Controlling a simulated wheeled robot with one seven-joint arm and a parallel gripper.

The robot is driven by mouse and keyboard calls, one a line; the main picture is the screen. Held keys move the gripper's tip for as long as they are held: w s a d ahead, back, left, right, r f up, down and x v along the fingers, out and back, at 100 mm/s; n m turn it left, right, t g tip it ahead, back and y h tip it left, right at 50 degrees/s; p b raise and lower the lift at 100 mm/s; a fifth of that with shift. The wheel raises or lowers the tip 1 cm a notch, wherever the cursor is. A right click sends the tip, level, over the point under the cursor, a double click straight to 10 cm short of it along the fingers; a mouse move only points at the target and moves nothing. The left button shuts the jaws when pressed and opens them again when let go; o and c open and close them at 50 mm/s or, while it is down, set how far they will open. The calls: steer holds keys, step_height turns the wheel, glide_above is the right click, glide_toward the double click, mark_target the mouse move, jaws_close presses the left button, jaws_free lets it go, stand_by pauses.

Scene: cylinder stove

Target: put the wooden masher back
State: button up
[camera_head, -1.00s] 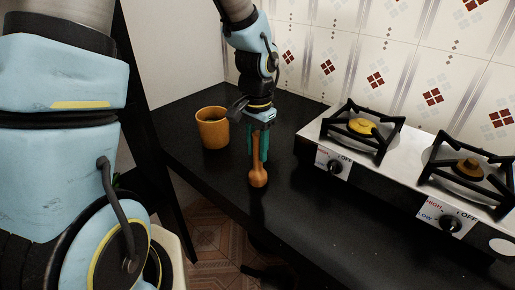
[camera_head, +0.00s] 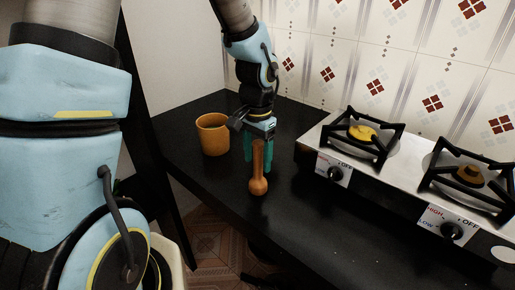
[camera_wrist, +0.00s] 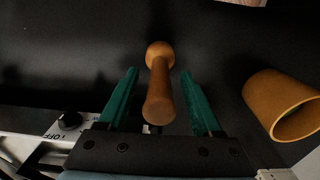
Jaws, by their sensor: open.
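The wooden masher (camera_head: 258,186) stands upright on the black counter, with its wider rounded end down. It also shows in the wrist view (camera_wrist: 159,88), between my gripper's two green fingers. My gripper (camera_head: 258,166) points down over the masher's handle, with one finger on each side. In the wrist view my gripper (camera_wrist: 158,92) is open, with a visible gap between each finger and the handle. An orange-brown mug (camera_head: 213,135) stands on the counter to the left of the masher, apart from it. The mug also shows in the wrist view (camera_wrist: 282,104), to the right of the fingers.
A two-burner gas stove (camera_head: 325,150) with knobs on its front stands to the right of my gripper. A tiled wall (camera_head: 345,50) rises behind. The black counter (camera_head: 330,240) is clear in front of the stove; its front edge lies close to the masher.

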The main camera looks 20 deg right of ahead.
step_height(320, 180, up, 12)
steer(key=shift+r+b, duration=0.1)
steer(key=shift+b, duration=0.4)
steer(key=a+f+n, duration=0.2)
steer(key=a+n, duration=0.1)
steer(key=a, duration=0.5)
steer(key=w+a+f+n+t, duration=0.1)
steer(key=a+n, duration=0.3)
steer(key=a, duration=0.5)
steer(key=a+f+n, duration=0.2)
steer(key=a+n, duration=0.2)
steer(key=a, duration=0.4)
steer(key=shift+w+a+f+t, duration=0.15)
steer(key=shift+f+t, duration=0.15)
steer(key=shift+f, duration=0.05)
